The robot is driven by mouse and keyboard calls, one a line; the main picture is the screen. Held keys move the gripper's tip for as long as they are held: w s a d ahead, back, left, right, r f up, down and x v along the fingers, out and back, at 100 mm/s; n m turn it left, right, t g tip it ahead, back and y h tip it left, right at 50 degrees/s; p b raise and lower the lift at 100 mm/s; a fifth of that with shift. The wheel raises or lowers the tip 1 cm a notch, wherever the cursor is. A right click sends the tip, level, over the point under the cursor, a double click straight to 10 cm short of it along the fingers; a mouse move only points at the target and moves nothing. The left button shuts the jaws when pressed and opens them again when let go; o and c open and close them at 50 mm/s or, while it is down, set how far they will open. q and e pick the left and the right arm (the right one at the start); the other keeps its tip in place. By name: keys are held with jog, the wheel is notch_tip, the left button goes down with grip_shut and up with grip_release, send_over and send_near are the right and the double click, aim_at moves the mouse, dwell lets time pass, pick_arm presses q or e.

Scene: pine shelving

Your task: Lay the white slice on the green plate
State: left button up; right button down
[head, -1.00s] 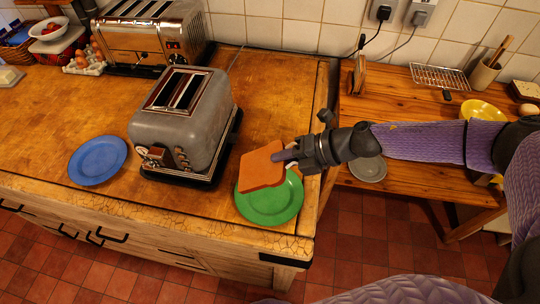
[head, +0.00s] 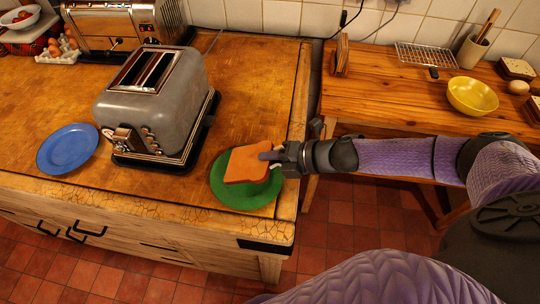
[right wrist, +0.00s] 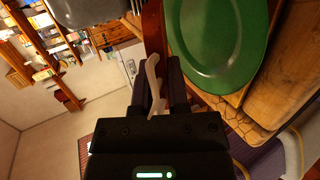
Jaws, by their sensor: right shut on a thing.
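An orange-brown bread slice (head: 245,168) is held nearly flat over the green plate (head: 232,198) at the counter's front right corner. I see no white on its upper face. My right gripper (head: 270,156) is shut on the slice's right edge. In the right wrist view the slice (right wrist: 152,30) shows edge-on beyond the fingers, beside the green plate (right wrist: 222,40). The slice hides the middle of the plate; I cannot tell whether they touch. My left gripper is not in view.
A grey toaster (head: 158,105) stands left of the green plate, with a blue plate (head: 67,149) further left. A steel toaster (head: 120,22) is behind. A yellow bowl (head: 472,97) and a wire rack (head: 425,56) are on the right table.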

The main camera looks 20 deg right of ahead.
jog(key=shift+f, duration=0.55)
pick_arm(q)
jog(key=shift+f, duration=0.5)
pick_arm(e)
jog(key=shift+r, duration=0.1)
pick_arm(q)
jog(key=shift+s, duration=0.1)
pick_arm(e)
jog(key=c, duration=0.5)
grip_release()
jog(key=shift+c, duration=0.2)
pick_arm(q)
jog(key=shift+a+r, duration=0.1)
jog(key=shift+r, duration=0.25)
pick_arm(e)
jog(key=v, duration=1)
